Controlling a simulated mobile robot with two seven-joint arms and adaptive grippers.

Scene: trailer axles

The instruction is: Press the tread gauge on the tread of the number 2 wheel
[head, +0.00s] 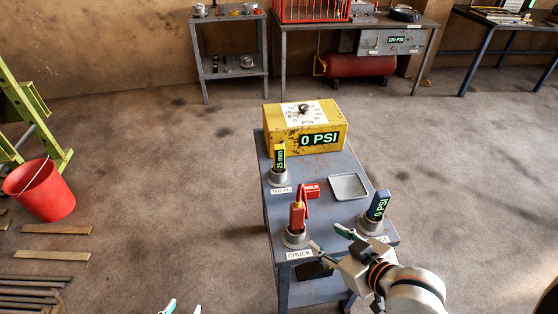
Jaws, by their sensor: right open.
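The tread gauge (280,157) is a yellow tool whose display reads 25 mm. It stands upright in a round holder at the left edge of the grey cart (318,218), behind a label that seems to read TREAD. My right gripper (326,237) is open and empty over the cart's front edge, between the red chuck tool and the blue gauge, nearer to me than the tread gauge. My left gripper (183,307) shows only its fingertips at the bottom edge. They are apart with nothing seen between them. No wheel or trailer axle is in view.
The cart also carries a yellow box (306,128) reading 0 PSI, a red chuck tool (297,215), a blue gauge (378,206) and an empty grey tray (348,187). A red bucket (40,189) and planks lie left. Workbenches line the wall. Floor around the cart is clear.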

